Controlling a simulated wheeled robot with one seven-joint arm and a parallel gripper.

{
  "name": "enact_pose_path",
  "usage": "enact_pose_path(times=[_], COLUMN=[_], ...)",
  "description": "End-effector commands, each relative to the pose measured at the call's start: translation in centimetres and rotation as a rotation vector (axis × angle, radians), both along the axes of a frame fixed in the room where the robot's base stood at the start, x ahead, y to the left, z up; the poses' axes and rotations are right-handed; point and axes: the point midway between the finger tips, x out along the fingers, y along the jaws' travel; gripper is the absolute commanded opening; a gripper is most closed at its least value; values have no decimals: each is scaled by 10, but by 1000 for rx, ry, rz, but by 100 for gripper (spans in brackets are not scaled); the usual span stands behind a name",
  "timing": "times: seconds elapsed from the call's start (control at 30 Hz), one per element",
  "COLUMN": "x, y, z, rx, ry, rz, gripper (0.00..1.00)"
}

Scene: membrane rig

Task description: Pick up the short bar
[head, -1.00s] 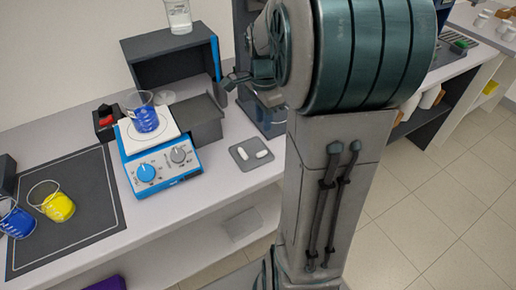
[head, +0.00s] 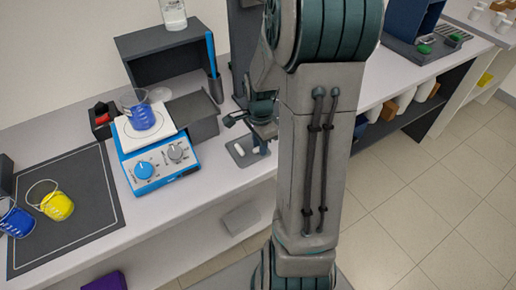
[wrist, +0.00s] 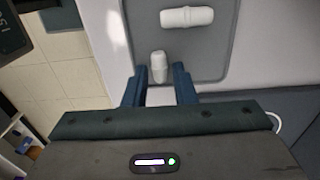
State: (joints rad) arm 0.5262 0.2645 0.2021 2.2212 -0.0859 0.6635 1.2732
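Two white bars lie on a small grey tray (wrist: 215,62). In the wrist view the short bar (wrist: 159,66) lies near the tray's edge, and the longer bar (wrist: 187,17) lies crosswise farther up. My gripper (wrist: 161,80) is open, and the short bar appears in line with the gap between its dark blue fingers, just past the tips. I see no contact; the height gap is hard to judge. In the head view my gripper is over the tray (head: 236,160) and partly hides it.
A blue hotplate (head: 160,172) with a beaker of blue liquid (head: 141,115) stands left of the tray. A grey box (head: 193,115) and a dark open shelf (head: 160,62) are behind. Beakers of blue and yellow liquid (head: 57,206) stand on a dark mat at far left.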

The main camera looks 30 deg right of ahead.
Motion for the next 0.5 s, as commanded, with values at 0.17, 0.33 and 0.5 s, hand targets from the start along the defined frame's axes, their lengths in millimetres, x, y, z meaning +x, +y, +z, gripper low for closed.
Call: enact_pose_path(times=[0.17, 0.33, 0.5], x=[0, 0, 0], y=[0, 0, 0], z=[0, 0, 0], rx=[0, 0, 0], ry=[0, 0, 0], rz=[0, 0, 0], gripper=[10, 0, 0])
